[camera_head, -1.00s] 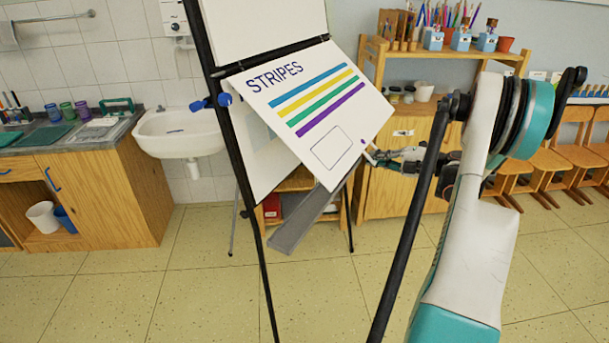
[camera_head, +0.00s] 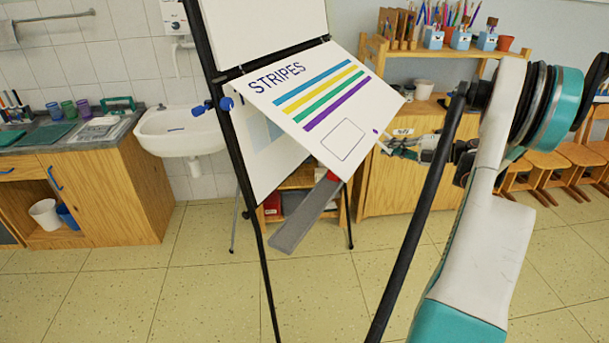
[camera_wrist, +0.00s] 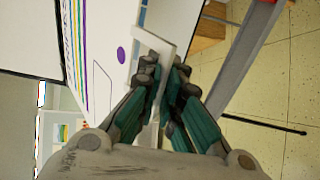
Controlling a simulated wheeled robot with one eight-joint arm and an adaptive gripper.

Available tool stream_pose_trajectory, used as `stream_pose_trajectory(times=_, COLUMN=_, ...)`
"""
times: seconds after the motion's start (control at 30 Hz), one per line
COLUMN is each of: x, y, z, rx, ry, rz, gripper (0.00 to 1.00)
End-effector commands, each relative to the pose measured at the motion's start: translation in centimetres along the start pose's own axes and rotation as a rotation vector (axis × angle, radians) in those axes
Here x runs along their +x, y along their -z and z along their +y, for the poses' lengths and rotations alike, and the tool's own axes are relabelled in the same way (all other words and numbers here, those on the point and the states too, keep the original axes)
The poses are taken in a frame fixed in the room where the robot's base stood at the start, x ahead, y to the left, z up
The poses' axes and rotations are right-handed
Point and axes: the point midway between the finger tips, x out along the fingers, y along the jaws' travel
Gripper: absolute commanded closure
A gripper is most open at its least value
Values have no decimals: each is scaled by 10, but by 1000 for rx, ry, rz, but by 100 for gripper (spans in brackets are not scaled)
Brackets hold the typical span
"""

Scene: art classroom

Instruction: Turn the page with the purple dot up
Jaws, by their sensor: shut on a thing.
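The flip-chart page (camera_head: 295,110) headed STRIPES carries blue, yellow, green and purple stripes and an empty outlined box. It is lifted and slants out from the easel, still attached along its top edge. The purple dot (camera_head: 376,131) is near the page's lower right corner; it also shows in the wrist view (camera_wrist: 121,55). My gripper (camera_head: 384,143) is at that corner, beside the dot. In the wrist view its fingers (camera_wrist: 164,75) are closed on a white strip at the page's edge.
The easel's dark left post (camera_head: 229,150) and grey tray (camera_head: 303,218) stand close to the page. A white sheet (camera_head: 262,30) rises above the page. A wooden shelf with pots (camera_head: 460,41) is behind my gripper. The floor in front is clear.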

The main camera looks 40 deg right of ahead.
Motion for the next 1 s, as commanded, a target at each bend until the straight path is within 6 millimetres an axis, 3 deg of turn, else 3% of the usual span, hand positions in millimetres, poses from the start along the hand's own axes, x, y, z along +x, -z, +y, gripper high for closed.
stream_pose_trajectory(times=0.37, x=-4, y=0, z=0, rx=1, ry=3, rz=-3, gripper=100)
stream_pose_trajectory(times=1.0, x=-33, y=-1, z=42, rx=1, ry=3, rz=-4, gripper=100)
